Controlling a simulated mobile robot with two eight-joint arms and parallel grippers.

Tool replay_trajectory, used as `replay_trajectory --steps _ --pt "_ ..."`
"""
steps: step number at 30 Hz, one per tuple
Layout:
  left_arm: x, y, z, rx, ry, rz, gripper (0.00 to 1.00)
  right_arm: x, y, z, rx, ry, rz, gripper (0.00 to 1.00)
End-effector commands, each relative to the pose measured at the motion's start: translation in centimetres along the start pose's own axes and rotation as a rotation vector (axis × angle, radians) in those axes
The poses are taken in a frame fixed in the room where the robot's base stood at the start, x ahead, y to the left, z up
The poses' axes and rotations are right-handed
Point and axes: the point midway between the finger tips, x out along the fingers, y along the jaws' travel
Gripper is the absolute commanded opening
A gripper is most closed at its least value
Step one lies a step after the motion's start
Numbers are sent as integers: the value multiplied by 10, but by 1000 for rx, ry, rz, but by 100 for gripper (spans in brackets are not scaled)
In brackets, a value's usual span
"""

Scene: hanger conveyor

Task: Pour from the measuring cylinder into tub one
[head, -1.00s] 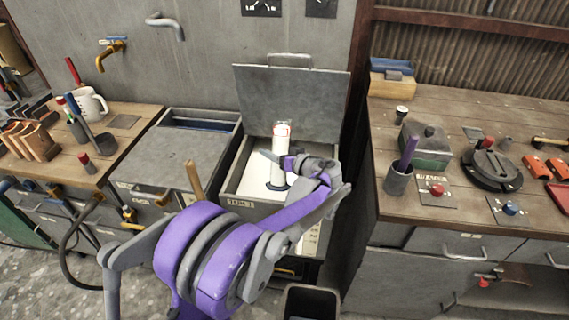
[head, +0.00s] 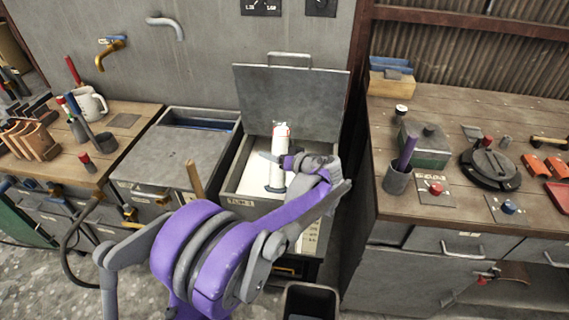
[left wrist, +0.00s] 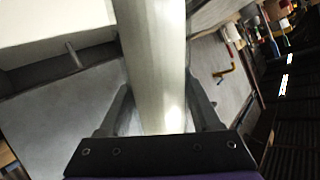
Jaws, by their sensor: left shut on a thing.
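The measuring cylinder (head: 280,146) is a pale upright tube with red marks near its top and a dark base. My left gripper (head: 277,158) is shut around it. The cylinder shows in front of the open grey tub (head: 232,184), which has a raised lid and a white inside; I cannot tell whether the base touches it. The tub's front label is too small to read. In the left wrist view, the cylinder (left wrist: 155,60) stands between both fingers of my gripper (left wrist: 160,112). My right gripper is not in view.
A raised metal lid (head: 292,100) stands behind the tub. A wooden bench (head: 440,110) with tools is on the right, and another bench (head: 125,140) is on the left. A dark bin (head: 310,300) stands below.

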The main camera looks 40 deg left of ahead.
Motion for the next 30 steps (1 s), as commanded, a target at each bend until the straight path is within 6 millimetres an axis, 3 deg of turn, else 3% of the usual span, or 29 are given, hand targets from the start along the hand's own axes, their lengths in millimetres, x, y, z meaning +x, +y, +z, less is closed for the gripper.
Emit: replay_trajectory --steps 30 --pt "-4 -4 8 75 -73 -1 0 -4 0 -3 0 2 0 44"
